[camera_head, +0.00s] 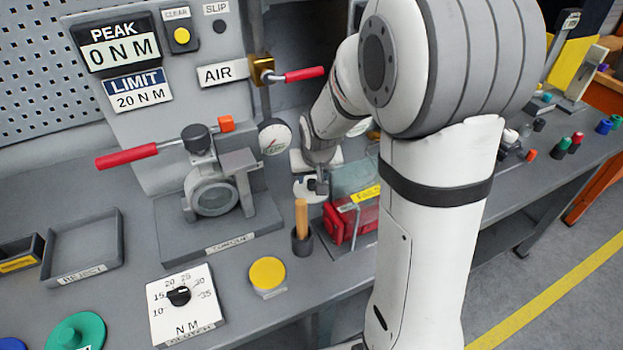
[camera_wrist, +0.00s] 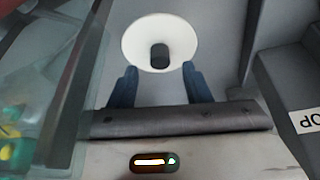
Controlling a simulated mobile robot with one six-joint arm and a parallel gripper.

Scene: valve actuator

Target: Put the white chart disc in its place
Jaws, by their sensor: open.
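The white chart disc (camera_wrist: 140,40) shows in the wrist view as a white round plate with a dark knob at its middle. In the head view part of the disc (camera_head: 303,192) shows beside my gripper (camera_head: 318,187), low behind the wooden-handled tool. In the wrist view my gripper (camera_wrist: 160,74) is open, with its two blue fingers apart just short of the knob. I cannot tell whether the fingers touch the disc. The disc's seat cannot be made out; my arm hides part of the bench behind it.
A clear-sided case with a red object (camera_head: 350,218) stands close right of my gripper. A wooden handle (camera_head: 301,218) stands upright in a dark cup. The torque fixture (camera_head: 210,195) is at left, a round gauge (camera_head: 274,137) behind. A reject tray (camera_head: 84,252) lies far left.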

